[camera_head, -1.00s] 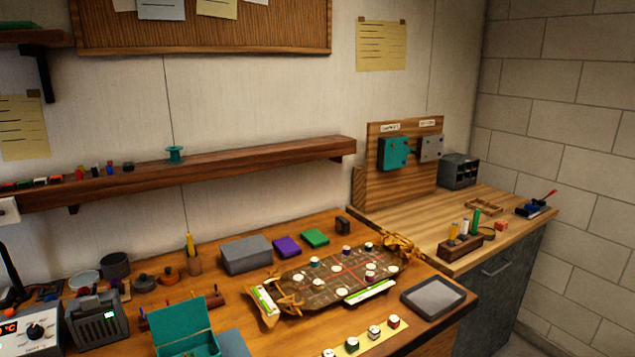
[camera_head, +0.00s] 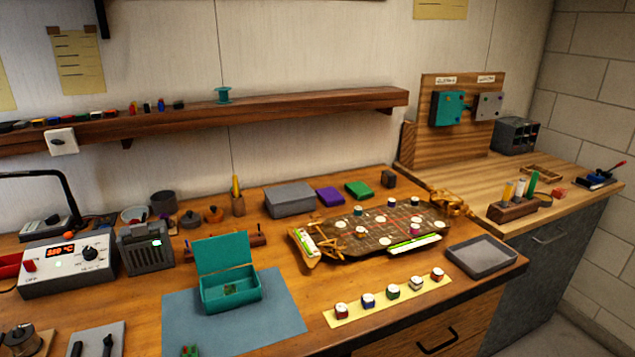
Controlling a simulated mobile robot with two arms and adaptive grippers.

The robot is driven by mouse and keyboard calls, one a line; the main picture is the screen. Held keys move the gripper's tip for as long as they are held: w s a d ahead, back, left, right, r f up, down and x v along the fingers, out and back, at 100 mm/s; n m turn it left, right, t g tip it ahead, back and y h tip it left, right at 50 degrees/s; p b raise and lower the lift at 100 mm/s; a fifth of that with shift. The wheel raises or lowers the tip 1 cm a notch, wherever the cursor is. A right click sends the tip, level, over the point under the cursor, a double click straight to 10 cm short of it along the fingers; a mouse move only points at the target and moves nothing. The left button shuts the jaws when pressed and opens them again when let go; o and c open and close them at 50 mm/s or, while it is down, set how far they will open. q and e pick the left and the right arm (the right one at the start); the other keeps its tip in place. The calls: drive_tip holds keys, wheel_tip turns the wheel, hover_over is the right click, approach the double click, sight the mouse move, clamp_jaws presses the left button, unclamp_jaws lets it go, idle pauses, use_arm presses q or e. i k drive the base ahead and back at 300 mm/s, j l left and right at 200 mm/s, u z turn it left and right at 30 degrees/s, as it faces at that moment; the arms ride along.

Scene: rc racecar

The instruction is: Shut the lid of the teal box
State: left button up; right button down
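The teal box (camera_head: 232,293) stands on a blue-grey mat (camera_head: 185,322) on the wooden bench. Its lid (camera_head: 222,252) is raised, tilted up at the back edge, so the inside faces me. A small greenish item (camera_head: 232,288) shows in the box; I cannot tell what it is. Neither of my grippers is in the view.
A grey fan-like unit (camera_head: 146,248) and a soldering station (camera_head: 68,263) stand left of the box. A yellow strip with several small jars (camera_head: 393,291) lies to the right. The racecar chassis (camera_head: 375,232) and a grey tray (camera_head: 481,257) are farther right.

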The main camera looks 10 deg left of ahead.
sight(228, 251)
drive_tip(key=k+j+u, duration=0.15)
drive_tip(key=k+j, duration=0.35)
drive_tip(key=k+j+u, duration=0.15)
drive_tip(key=k+j, duration=0.3)
drive_tip(key=j, duration=0.1)
